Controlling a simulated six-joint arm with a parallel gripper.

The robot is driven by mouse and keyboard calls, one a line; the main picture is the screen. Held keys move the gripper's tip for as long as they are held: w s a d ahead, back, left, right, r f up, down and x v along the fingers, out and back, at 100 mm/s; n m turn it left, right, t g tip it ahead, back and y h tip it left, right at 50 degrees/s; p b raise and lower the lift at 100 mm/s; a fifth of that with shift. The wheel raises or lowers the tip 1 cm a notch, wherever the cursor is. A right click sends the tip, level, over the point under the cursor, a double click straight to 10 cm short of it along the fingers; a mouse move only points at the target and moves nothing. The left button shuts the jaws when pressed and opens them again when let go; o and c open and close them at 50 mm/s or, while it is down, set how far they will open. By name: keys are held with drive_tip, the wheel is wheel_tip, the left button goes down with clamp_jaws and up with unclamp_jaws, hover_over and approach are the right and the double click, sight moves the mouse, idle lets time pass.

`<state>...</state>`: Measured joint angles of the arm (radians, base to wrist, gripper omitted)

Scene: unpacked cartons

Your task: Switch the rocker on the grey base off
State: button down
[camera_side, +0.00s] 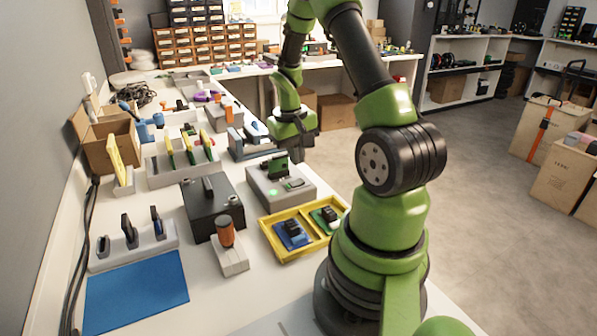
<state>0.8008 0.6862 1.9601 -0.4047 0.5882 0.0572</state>
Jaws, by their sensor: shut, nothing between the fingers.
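A grey base (281,198) stands near the middle of the table, left of my arm. My gripper (297,156) is shut and empty, pointing down, above and behind the base. It looks apart from the base.
A yellow tray (268,224) with blue and green blocks stands in front of the base. A black box (207,222) with a knob is to its left. A small block with an orange-brown handle (226,232) stands front left. A blue mat (137,291) lies clear.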

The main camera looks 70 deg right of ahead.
sight(300, 180)
drive_tip(key=f, duration=0.5)
drive_tip(key=shift+s+d, duration=0.2)
drive_tip(key=shift+r, duration=0.1)
